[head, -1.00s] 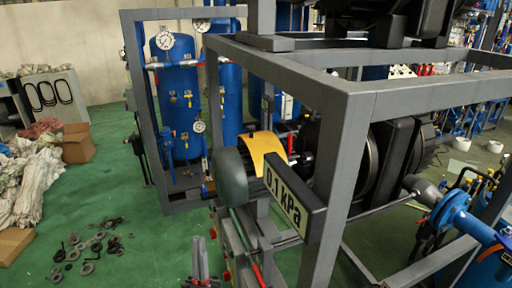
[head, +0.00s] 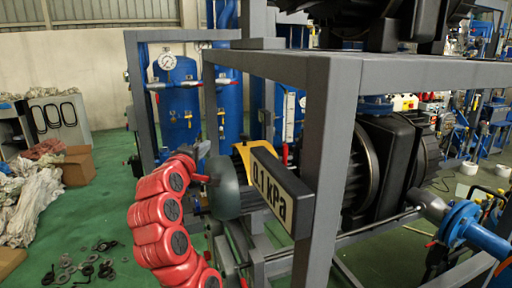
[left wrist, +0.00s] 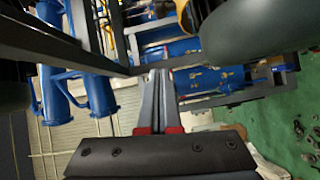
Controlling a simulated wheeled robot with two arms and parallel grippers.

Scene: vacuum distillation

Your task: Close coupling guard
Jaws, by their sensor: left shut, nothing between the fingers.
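The yellow coupling guard (head: 242,153) is a curved cover between the grey-green motor (head: 226,188) and the black pump (head: 362,170). The 0.1 kPa display (head: 270,190) hides part of it, so I cannot tell if it is open or closed. In the left wrist view, a yellow edge of the guard (left wrist: 183,14) shows at the top beside the motor (left wrist: 245,35). My left gripper (head: 202,150) is shut and empty, just left of the motor and guard, apart from the guard. It also shows in the left wrist view (left wrist: 154,75). My right gripper is not in view.
A grey steel frame (head: 318,130) surrounds the pump and stands close to the guard. Blue tanks (head: 180,105) with gauges stand behind. Sacks, a cardboard box (head: 77,166) and loose black parts (head: 95,262) lie on the green floor at left.

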